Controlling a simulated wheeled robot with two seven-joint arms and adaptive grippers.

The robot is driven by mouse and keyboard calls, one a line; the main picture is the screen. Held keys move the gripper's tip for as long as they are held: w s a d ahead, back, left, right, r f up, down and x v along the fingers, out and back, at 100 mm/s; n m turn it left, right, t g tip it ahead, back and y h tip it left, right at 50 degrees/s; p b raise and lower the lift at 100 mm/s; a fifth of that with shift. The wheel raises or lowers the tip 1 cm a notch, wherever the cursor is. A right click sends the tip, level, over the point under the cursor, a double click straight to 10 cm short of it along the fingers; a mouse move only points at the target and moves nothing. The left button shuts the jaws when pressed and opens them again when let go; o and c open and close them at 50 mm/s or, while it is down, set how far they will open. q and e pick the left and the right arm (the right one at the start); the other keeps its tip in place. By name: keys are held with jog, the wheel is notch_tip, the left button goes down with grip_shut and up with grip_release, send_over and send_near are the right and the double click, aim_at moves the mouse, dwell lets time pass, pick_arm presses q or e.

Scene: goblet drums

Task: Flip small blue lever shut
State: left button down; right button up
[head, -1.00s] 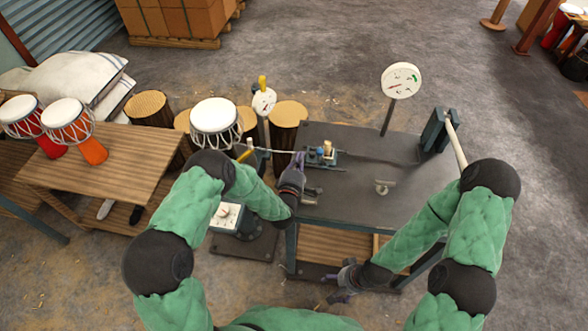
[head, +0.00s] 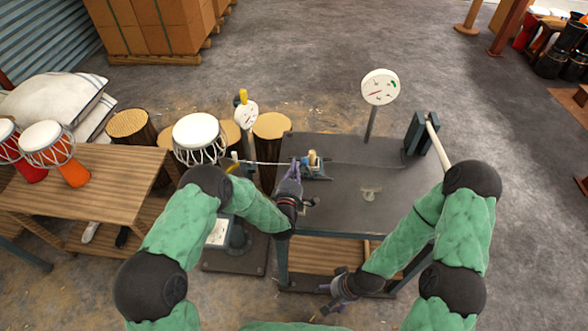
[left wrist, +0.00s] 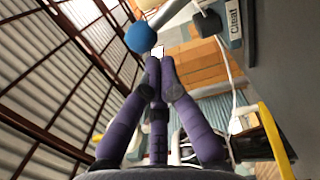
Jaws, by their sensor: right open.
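The blue lever's round knob (left wrist: 140,37) shows in the left wrist view, just beyond and slightly left of my left fingertips. In the head view the small blue knob (head: 304,161) is on the cleat fitting (head: 319,174), at the left edge of the dark table, beside a beige part. My left gripper (head: 294,168) is right at the knob's left side; its purple fingers (left wrist: 160,62) are drawn together with nothing seen between them. I cannot tell whether they touch the knob. My right gripper (head: 327,299) is open and empty, low in front of the table.
A taut line (head: 262,163) runs from the cleat leftward past a post with a small dial (head: 246,115). Drums and a wooden table (head: 110,185) are at left. The table's right side is mostly clear.

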aim_at(306, 161)
pick_arm(q)
jog(key=shift+d+r+m, duration=0.2)
jog(key=shift+d+m, duration=0.1)
jog(key=shift+m, duration=0.2)
jog(key=shift+d+r+m+b, duration=0.35)
jog(key=shift+d+m, duration=0.2)
jog(key=shift+m, duration=0.25)
jog(key=shift+d+r+m+b, duration=0.15)
jog(key=shift+d+m+b, duration=0.05)
jog(key=shift+d+m, duration=0.25)
jog(key=shift+d+r+m+b, duration=0.15)
jog(key=shift+d+m, duration=0.2)
jog(key=shift+m, duration=0.2)
jog(key=shift+d+r+m+b, duration=0.15)
jog(key=shift+d+m+b, duration=0.4)
jog(key=shift+d+m, duration=0.2)
jog(key=shift+d, duration=0.2)
